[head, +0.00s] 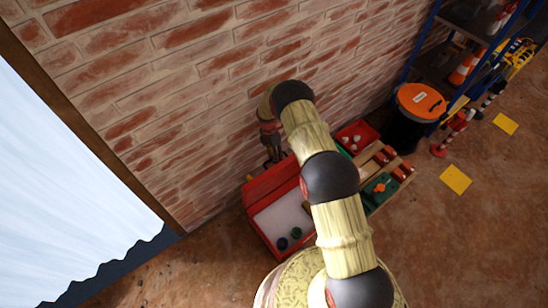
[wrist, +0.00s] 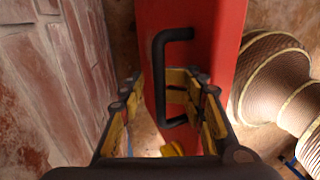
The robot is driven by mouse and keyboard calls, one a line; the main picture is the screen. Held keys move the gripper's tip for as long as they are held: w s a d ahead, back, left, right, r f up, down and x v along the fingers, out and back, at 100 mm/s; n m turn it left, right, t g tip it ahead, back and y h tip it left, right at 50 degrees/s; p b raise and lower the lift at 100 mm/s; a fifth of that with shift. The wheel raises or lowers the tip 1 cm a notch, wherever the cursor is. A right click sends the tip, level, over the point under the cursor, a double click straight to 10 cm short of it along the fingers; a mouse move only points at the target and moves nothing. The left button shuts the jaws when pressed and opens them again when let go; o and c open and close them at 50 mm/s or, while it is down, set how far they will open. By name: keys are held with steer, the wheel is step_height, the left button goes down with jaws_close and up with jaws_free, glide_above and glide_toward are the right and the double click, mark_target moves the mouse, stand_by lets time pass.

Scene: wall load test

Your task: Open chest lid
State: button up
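The red chest (head: 262,228) stands on the floor by the brick wall. Its pale interior shows from above, so it stands open, with a red panel that looks like its lid (head: 272,181) along the wall side. In the wrist view a black bar handle (wrist: 157,85) is fixed to a red face (wrist: 218,40). My gripper (wrist: 165,88) has its fingers apart, with the handle between them or just beyond; I cannot tell if they touch it. In the head view my gripper (head: 271,153) is at the wall side of the chest, partly hidden by my arm.
The brick wall (head: 190,80) is close beside my gripper. Right of the chest are a red bin (head: 357,136), a wooden tray with tools (head: 385,180) and a black barrel with an orange lid (head: 420,102). Blue shelving (head: 440,70) stands farther right. Open floor lies at the lower right.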

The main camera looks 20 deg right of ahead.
steer(key=shift+d+f, duration=0.15)
steer(key=shift+r, duration=0.25)
step_height(320, 180, up, 12)
steer(key=w+a, duration=0.1)
steer(key=w, duration=0.1)
steer(key=shift+f, duration=0.25)
steer(key=shift+w, duration=0.1)
